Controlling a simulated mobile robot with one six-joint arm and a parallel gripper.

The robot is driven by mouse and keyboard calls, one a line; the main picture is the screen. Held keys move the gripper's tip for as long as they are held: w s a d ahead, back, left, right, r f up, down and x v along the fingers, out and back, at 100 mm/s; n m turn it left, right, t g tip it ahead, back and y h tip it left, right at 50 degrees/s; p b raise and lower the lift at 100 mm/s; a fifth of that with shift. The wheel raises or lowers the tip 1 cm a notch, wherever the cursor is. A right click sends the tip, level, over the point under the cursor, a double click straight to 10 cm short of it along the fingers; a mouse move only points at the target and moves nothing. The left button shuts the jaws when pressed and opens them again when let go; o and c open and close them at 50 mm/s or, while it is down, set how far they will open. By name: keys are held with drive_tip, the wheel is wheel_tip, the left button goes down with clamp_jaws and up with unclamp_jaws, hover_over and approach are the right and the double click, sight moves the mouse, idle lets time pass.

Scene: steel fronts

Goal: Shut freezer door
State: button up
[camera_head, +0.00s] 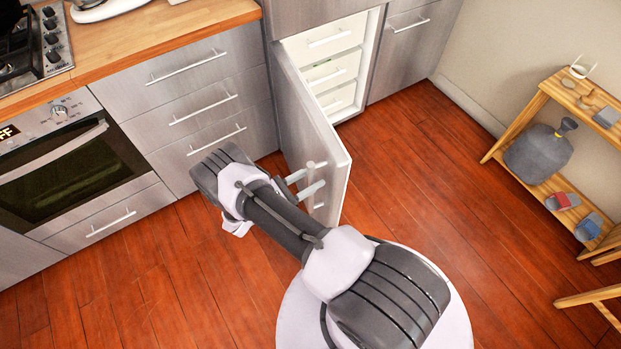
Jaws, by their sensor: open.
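The freezer door (297,125) is a steel-fronted panel hinged at its left side, and it stands wide open, swung out into the room. Behind it the freezer (333,72) shows a white inside with several white drawers. My gripper (316,181) is at the front face of the door, near its free edge, with its two pale fingers pointing right. The fingers are apart, one above the other. A pale handle piece shows by them; I cannot tell whether they touch it or the door.
Steel drawers (190,95) and an oven (65,165) stand left of the freezer under a wooden worktop (150,30). A wooden shelf (530,110) with a grey jug (540,152) stands at the right wall. The red wooden floor (420,165) right of the door is clear.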

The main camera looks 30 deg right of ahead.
clamp_jaws()
idle(1.3)
